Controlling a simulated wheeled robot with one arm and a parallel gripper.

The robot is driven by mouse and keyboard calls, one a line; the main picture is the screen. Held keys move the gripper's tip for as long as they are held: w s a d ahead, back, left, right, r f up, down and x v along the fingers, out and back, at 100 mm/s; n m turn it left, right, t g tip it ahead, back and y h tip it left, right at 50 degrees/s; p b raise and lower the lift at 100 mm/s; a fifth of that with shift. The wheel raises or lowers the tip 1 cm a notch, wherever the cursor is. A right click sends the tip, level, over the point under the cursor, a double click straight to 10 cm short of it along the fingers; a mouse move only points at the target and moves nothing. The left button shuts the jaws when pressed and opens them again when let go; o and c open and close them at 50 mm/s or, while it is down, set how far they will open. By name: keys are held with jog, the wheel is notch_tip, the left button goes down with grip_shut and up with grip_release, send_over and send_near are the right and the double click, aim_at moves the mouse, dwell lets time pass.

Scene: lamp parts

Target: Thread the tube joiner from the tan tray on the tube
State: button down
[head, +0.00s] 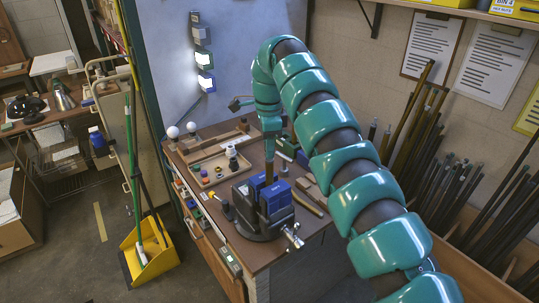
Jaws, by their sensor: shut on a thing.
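The tan tray (208,180) lies on the left of the workbench, with several small round parts in it. The tube (269,173) is a brown upright piece standing in the blue-jawed vise (275,200). My gripper (271,143) points down from the teal arm, directly above the tube and to the right of the tray. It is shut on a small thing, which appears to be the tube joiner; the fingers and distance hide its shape. I cannot tell whether the held thing touches or surrounds the tube's upper end.
A dark bottle (233,161) stands by the tray's right end. Wooden pieces (308,190) lie right of the vise. A yellow dustpan (150,250) stands on the floor at left. Dark rods (470,200) fill a bin at right. My arm covers the bench's right side.

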jog(key=m, duration=0.5)
jog(key=shift+f+m, duration=0.1)
jog(key=shift+m, duration=0.2)
jog(key=shift+m, duration=0.8)
jog(key=c, duration=1.1)
grip_release()
